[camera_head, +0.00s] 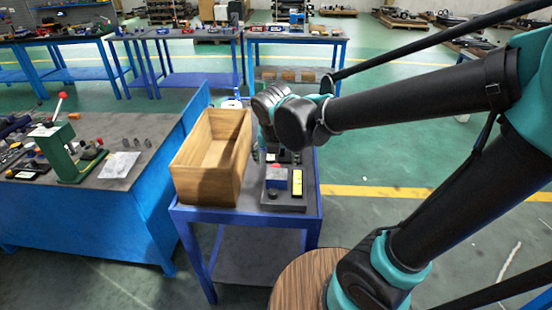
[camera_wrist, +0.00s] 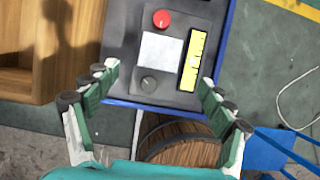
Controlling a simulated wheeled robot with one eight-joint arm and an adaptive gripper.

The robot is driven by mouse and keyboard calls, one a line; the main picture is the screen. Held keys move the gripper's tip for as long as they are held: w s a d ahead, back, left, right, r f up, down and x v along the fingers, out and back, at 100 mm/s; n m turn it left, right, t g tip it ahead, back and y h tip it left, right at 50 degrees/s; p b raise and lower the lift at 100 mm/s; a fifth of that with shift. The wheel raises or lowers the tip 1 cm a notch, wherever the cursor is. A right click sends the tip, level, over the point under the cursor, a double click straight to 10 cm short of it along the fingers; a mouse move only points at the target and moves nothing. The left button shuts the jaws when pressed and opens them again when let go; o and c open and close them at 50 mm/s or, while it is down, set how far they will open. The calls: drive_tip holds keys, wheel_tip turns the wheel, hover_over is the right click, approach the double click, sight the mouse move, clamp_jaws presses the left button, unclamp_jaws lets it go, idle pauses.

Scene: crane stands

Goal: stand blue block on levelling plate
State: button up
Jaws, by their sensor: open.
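The levelling plate (camera_head: 284,204) is a dark base on the small blue table, with a red knob, a pale square pad, a dark knob and a yellow level strip. It also shows below my gripper in the wrist view (camera_wrist: 117,55). The pad (camera_wrist: 161,50) looks bare in the wrist view. I cannot make out a blue block for sure. My gripper (camera_wrist: 157,78) is open, with nothing between its fingers, above the plate's near edge; my arm partly hides it in the head view.
A tall open wooden box (camera_head: 208,190) stands left of the plate on the small blue table (camera_head: 240,218); its floor is partly hidden. A bench (camera_head: 128,135) with a green press (camera_head: 72,155) is farther left.

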drive_tip(key=s+d+f+m, duration=0.2)
drive_tip(key=d+m, duration=0.5)
drive_tip(key=m, duration=0.5)
drive_tip(key=s+d+f+m, duration=0.2)
drive_tip(key=d+f+m, duration=0.3)
drive_tip(key=m, duration=0.6)
drive_tip(key=s+d+f+m, duration=0.2)
drive_tip(key=d+f+m, duration=0.1)
drive_tip(key=d+m, duration=0.6)
drive_tip(key=shift+s+d+f+m, duration=0.3)
drive_tip(key=shift+s+m, duration=0.1)
drive_tip(key=shift+m, duration=1.4)
